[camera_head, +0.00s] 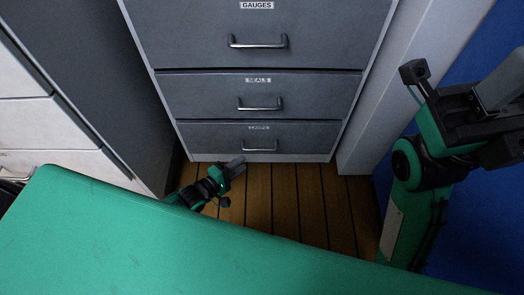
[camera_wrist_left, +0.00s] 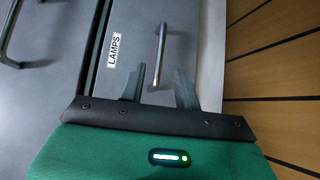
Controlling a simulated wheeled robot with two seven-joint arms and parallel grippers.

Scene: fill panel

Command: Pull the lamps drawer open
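The lamps drawer (camera_head: 225,137) is the lowest drawer of the grey cabinet, and its front looks flush with the cabinet; its label is too small to read in the head view. In the left wrist view the LAMPS label (camera_wrist_left: 115,52) is readable beside the drawer's metal bar handle (camera_wrist_left: 160,43). My left gripper (camera_head: 238,163) is low in front of this drawer, just below its handle (camera_head: 261,149).
Above are the seals drawer (camera_head: 205,97) and the gauges drawer (camera_head: 190,35), both shut. A wooden floor (camera_head: 285,200) lies below. A white post (camera_head: 365,135) and blue wall (camera_head: 475,215) stand at the right. My right arm is raised there; its fingers are unclear.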

